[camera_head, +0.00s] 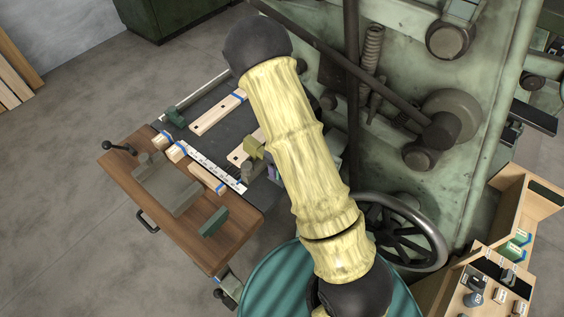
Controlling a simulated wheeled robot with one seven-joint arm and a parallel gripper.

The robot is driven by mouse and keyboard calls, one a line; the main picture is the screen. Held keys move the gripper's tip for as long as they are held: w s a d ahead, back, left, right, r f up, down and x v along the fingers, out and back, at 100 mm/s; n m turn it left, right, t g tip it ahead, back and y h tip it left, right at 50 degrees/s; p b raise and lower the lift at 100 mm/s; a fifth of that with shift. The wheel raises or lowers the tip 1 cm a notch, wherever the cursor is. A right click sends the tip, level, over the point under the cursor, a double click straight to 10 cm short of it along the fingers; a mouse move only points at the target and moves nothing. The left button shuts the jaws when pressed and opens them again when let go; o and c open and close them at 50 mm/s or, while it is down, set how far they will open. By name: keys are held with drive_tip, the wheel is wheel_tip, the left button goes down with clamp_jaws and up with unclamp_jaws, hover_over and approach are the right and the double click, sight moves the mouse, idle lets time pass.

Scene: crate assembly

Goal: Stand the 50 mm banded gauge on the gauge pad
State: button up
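My pale yellow arm crosses the middle of the view and hides part of the bench behind it. Only a small olive-yellow part, which seems to belong to my gripper (254,150), shows at the arm's left edge over the bench. Its fingers are too hidden and small to tell whether they are open or hold anything. Small blocks and dark cylinders, possibly gauges (475,282), stand in a wooden tray at the lower right. Several have pale labels, but I cannot read them or tell which is the 50 mm banded gauge. I cannot make out the gauge pad for certain.
A wooden bench (232,238) holds a white scale strip (208,166), wooden strips (217,113), a grey fixture (172,192) and a green block (213,222). A large green machine (475,130) with a handwheel (437,245) stands behind. The wooden tray (450,305) is at right.

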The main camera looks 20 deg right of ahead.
drive_tip(key=shift+w, duration=0.1)
drive_tip(key=shift+s, duration=0.2)
drive_tip(key=shift+w+f, duration=0.1)
drive_tip(key=shift+f, duration=0.15)
idle(0.4)
drive_tip(key=o, duration=1.3)
drive_tip(key=shift+o, duration=0.2)
drive_tip(key=shift+r+p, duration=4)
drive_tip(key=shift+r, duration=0.05)
